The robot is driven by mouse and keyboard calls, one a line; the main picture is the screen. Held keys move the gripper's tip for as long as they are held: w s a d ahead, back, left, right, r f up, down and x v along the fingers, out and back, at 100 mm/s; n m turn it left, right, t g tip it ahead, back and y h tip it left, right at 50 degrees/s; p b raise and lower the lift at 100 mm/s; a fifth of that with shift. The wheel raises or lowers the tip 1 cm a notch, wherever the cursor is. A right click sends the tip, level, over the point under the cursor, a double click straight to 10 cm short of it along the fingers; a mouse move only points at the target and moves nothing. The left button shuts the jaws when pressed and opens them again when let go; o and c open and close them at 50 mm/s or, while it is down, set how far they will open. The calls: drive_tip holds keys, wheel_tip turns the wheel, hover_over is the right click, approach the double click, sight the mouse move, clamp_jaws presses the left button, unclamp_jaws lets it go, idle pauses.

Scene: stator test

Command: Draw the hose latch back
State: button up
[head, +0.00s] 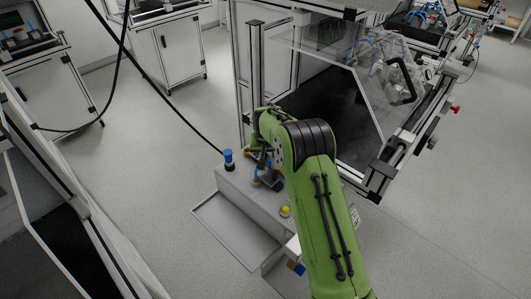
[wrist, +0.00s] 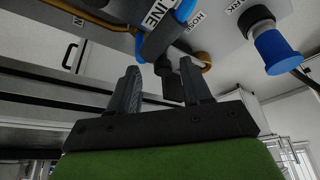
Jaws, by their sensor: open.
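In the wrist view my gripper (wrist: 160,66) is open, its two dark fingers pointing up at the grey panel (wrist: 225,30). A black latch-like part (wrist: 172,85) shows between the fingers, nearer the right one; I cannot tell whether either finger touches it. Above it are a thick dark fitting with blue parts (wrist: 185,11) and a thin orange-brown loop (wrist: 205,57), by the labels LINE and HOSE. In the head view my gripper (head: 267,179) is down at the grey panel box, partly hidden by my green arm, and the latch cannot be made out.
A blue-capped plug stands on the panel by the PARK label (wrist: 277,50), also in the head view (head: 229,160). A yellow button (head: 286,211) is nearer the front. A grey tray (head: 235,230) lies left of the box. A framed clear enclosure (head: 350,70) stands behind.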

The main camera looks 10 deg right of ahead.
drive_tip(key=p+v, duration=0.3)
drive_tip(key=v, duration=1.2)
drive_tip(key=shift+a, duration=0.1)
